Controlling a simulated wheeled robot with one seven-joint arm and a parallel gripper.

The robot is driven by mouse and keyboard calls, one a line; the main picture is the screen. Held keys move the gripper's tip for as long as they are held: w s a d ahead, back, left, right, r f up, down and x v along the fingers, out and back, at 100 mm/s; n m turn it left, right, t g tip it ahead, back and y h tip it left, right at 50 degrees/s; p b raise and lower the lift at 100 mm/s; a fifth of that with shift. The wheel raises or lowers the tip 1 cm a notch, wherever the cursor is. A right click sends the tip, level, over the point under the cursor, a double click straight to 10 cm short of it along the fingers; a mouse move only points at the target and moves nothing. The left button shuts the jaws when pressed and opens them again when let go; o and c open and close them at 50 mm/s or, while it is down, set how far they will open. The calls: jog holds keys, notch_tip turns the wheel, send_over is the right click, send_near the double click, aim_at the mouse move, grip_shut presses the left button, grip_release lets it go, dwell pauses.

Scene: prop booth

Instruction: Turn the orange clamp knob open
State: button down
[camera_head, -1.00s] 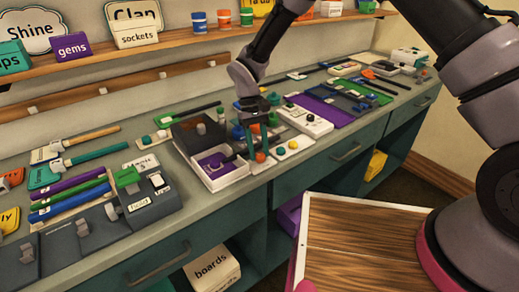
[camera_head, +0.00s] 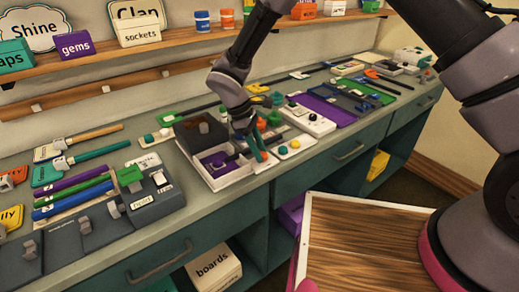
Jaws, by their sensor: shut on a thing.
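The orange clamp knob (camera_head: 264,156) is on a pale panel on the workbench, beside a white box with a purple inside. My gripper (camera_head: 256,151) comes down over it from above, its teal fingers slanting down to the right. The fingers are shut on the knob and hide most of it. How far the knob is turned cannot be seen.
A white open box (camera_head: 226,172) stands just left of the gripper. A white device (camera_head: 308,120) lies behind to the right. Grey switch blocks (camera_head: 152,190) and coloured sticks are at left. A shelf (camera_head: 100,62) runs above.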

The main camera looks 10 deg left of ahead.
jog(key=shift+n+t, duration=0.3)
jog(key=shift+n, duration=0.6)
jog(key=shift+c, duration=2.3)
grip_release()
jog(key=shift+s, duration=0.1)
jog(key=v, duration=1)
jog(key=shift+r, duration=0.4)
jog(key=shift+a, duration=0.1)
